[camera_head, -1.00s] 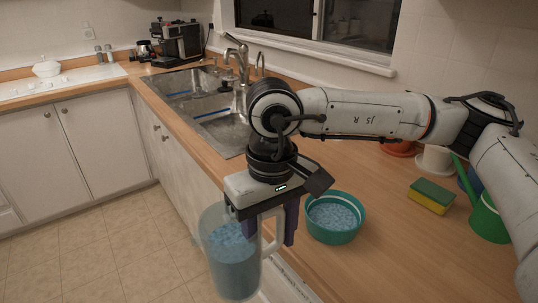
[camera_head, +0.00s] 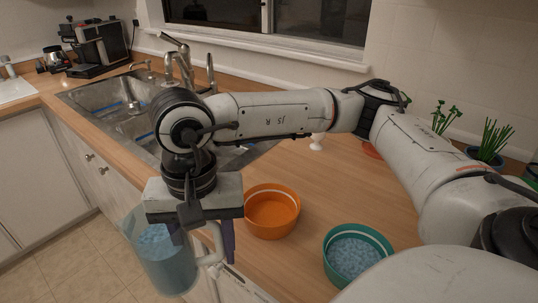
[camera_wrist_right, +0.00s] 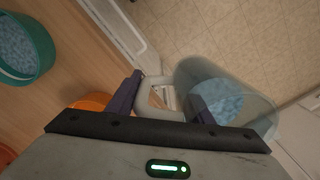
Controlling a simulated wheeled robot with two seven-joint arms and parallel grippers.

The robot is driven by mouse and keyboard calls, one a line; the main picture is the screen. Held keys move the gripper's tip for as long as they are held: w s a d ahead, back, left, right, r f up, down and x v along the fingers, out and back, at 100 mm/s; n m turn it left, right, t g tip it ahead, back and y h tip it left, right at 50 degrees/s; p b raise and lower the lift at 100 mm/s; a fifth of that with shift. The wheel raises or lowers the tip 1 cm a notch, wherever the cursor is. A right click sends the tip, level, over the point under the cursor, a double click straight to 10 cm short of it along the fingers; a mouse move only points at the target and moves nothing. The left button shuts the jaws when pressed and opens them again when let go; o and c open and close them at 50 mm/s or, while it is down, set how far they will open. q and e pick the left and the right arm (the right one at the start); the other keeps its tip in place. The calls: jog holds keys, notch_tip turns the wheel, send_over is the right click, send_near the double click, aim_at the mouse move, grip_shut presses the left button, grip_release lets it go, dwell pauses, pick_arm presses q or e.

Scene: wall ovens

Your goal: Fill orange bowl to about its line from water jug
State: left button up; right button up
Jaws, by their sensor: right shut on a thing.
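The orange bowl (camera_head: 272,213) stands upright on the wooden counter, with a pale line inside near its rim. I see no water in it. The clear water jug (camera_head: 165,262) holds blue water and hangs roughly upright in front of the counter edge, left of the orange bowl. My right gripper (camera_head: 203,240) is shut on the jug's pale handle (camera_wrist_right: 160,98). In the right wrist view the orange bowl (camera_wrist_right: 90,101) is mostly hidden behind my gripper. My left gripper is not in view.
A teal bowl (camera_head: 356,257) with blue water stands right of the orange bowl. Potted plants (camera_head: 490,142) stand by the wall at right. The sink (camera_head: 115,107) and coffee machine (camera_head: 98,45) are at the back left. My right arm spans above the counter.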

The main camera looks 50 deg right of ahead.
jog(key=m, duration=0.2)
jog(key=a+m, duration=0.1)
jog(key=shift+s+r+m, duration=0.1)
jog(key=shift+s+m, duration=0.3)
jog(key=m, duration=0.2)
jog(key=m+p, duration=0.1)
jog(key=shift+s+a+m, duration=0.3)
jog(key=shift+s+a, duration=0.05)
jog(key=shift+s, duration=0.05)
jog(key=s+a+m, duration=0.1)
jog(key=m, duration=0.4)
jog(key=s+a+m+p, duration=0.1)
jog(key=m, duration=0.5)
jog(key=s+r+m+p, duration=0.1)
jog(key=m, duration=0.5)
jog(key=shift+s+a, duration=0.1)
jog(key=shift+a, duration=0.3)
jog(key=shift+d+r+g+y, duration=0.25)
jog(key=shift+r+g+y, duration=0.15)
jog(key=shift+r+y, duration=0.45)
jog(key=shift+w+d+r+g+y, duration=0.3)
jog(key=shift+d+r+y, duration=0.25)
jog(key=shift+y, duration=0.4)
jog(key=shift+w+d+r+y, duration=0.15)
jog(key=shift+d+r+y, duration=0.4)
jog(key=shift+y, duration=0.25)
jog(key=shift+w+d+r+g+y, duration=0.2)
jog(key=shift+d+r+g+y, duration=0.35)
jog(key=shift+y, duration=0.25)
